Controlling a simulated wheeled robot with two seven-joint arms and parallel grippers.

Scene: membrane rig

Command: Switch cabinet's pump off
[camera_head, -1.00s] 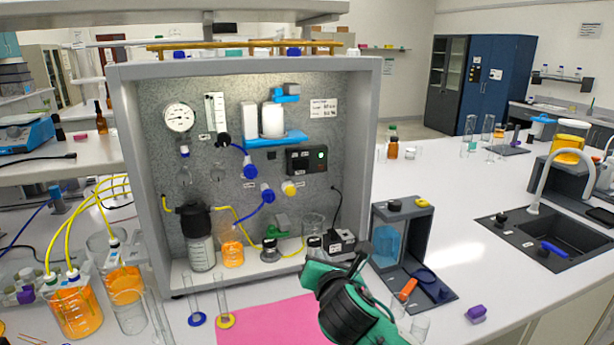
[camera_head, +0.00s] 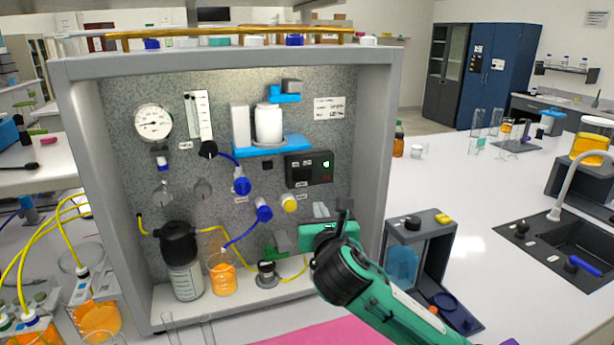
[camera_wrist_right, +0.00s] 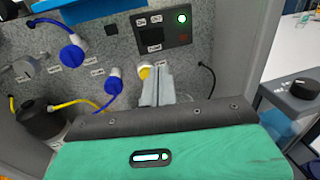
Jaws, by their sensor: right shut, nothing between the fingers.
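The grey cabinet (camera_head: 222,62) stands open, with a speckled back panel. Its black pump control box (camera_head: 309,168) sits on the panel at middle right, with a green lamp lit at its upper right. In the right wrist view the control box (camera_wrist_right: 163,32) shows small labels and a switch area in the middle. My right gripper (camera_head: 346,214) is inside the cabinet front, below and right of the box, apart from it. Its shut fingers (camera_wrist_right: 157,85) point at the panel just below the box, beside a yellow knob (camera_wrist_right: 145,71). My left gripper is not in view.
Blue valves (camera_head: 264,209) and tubing lie left of the gripper. A white canister (camera_head: 267,125) stands on a blue shelf above the box. The cabinet's right wall (camera_head: 378,160) is close to my right arm. A dark stand (camera_head: 433,235) is outside it.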

